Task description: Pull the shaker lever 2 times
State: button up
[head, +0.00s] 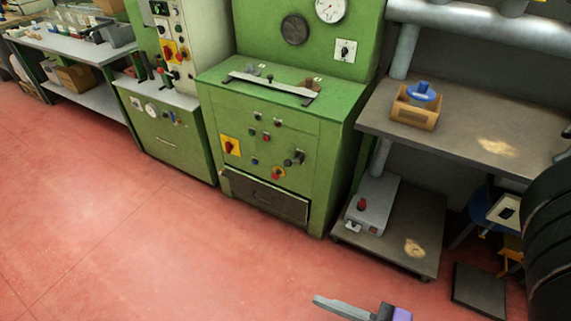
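I cannot tell for sure which thing is the shaker lever. A small grey box (372,212) with a red knob (361,204) on top stands on the low shelf at the right. A green machine (270,150) in the middle has several knobs and small handles on its front, among them a dark one (294,159) at the right. A grey and purple piece at the bottom edge looks like part of my gripper (362,309). It is cut off by the frame, well in front of the machine and the shelf, and appears to touch nothing.
A wooden box (415,108) with a blue-topped item (422,92) sits on the bench (470,135) at the right. Dark tyre-like rings (550,235) stand at the right edge. A dark flat plate (479,290) lies near them. The red floor (130,240) is clear at the left and front.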

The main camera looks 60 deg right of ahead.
aim_at(287, 163)
jog(key=z, duration=0.95)
